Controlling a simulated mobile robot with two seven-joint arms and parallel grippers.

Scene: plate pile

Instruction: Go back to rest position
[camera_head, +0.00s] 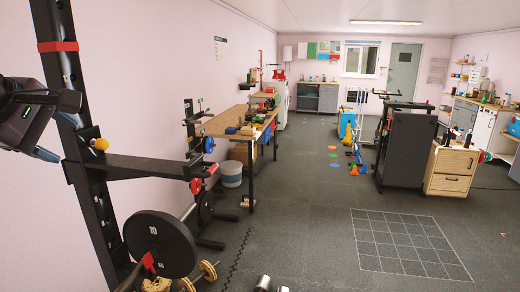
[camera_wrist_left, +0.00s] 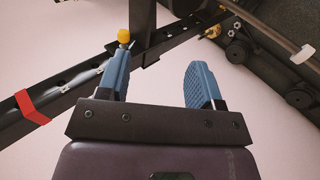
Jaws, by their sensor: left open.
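My left gripper (camera_head: 60,138) is at the left edge of the head view, raised beside the black rack upright (camera_head: 88,190). In the left wrist view my left gripper (camera_wrist_left: 160,72) has its two blue fingers spread apart with nothing between them. A yellow knob (camera_head: 100,144) on the rack is close to the fingertips in the head view. The yellow knob (camera_wrist_left: 124,36) also shows just past the left finger in the wrist view; I cannot tell whether they touch. My right gripper is in neither view.
A barbell with a black weight plate (camera_head: 160,240) marked 10 rests low at the rack. A small dumbbell (camera_head: 200,275) lies below it. A wooden workbench (camera_head: 228,120) stands farther back. The dark floor (camera_head: 300,225) in the middle is mostly clear, and a wooden cabinet (camera_head: 450,168) stands right.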

